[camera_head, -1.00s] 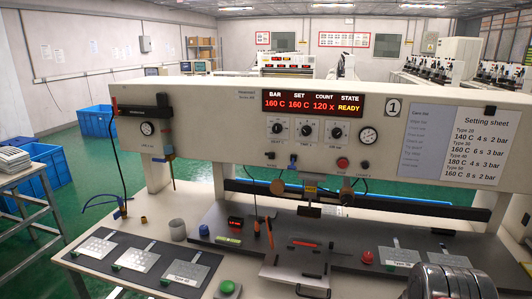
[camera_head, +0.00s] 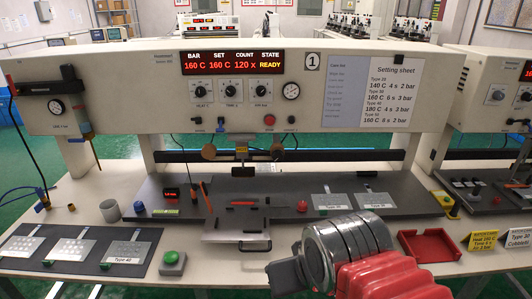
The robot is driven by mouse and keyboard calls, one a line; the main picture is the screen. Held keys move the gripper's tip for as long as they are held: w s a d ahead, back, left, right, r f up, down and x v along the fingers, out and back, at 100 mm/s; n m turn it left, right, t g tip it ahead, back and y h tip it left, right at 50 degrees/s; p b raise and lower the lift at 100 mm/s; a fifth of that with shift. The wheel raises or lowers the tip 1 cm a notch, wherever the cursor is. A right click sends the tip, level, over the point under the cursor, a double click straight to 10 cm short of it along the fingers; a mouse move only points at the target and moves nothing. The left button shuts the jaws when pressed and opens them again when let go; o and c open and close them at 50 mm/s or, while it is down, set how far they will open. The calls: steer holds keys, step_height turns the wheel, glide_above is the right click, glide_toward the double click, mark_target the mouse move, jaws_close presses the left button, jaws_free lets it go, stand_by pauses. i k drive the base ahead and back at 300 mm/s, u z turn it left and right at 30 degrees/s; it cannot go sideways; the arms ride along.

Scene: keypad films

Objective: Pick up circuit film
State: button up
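Silvery circuit films lie flat on two dark mats. On the left mat (camera_head: 50,264) are a left film (camera_head: 20,245), a middle film (camera_head: 72,249) and a right film (camera_head: 128,250), with a label reading Type 40 on the right one. Two more films, a left one (camera_head: 327,200) and a right one (camera_head: 374,198), lie on the dark bench surface right of centre, with small labels. My arm, red and dark grey, fills the lower right. The fingers of my gripper do not show, so its hold is hidden.
The heat press (camera_head: 240,90) spans the bench, its display reading 160 C and READY. A pale fixture plate (camera_head: 236,228) sits below its head. A green button (camera_head: 172,258), a grey cup (camera_head: 110,210) and a red tray (camera_head: 428,246) stand on the bench.

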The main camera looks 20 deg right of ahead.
mark_target(370, 202)
steer(key=z, duration=1.7)
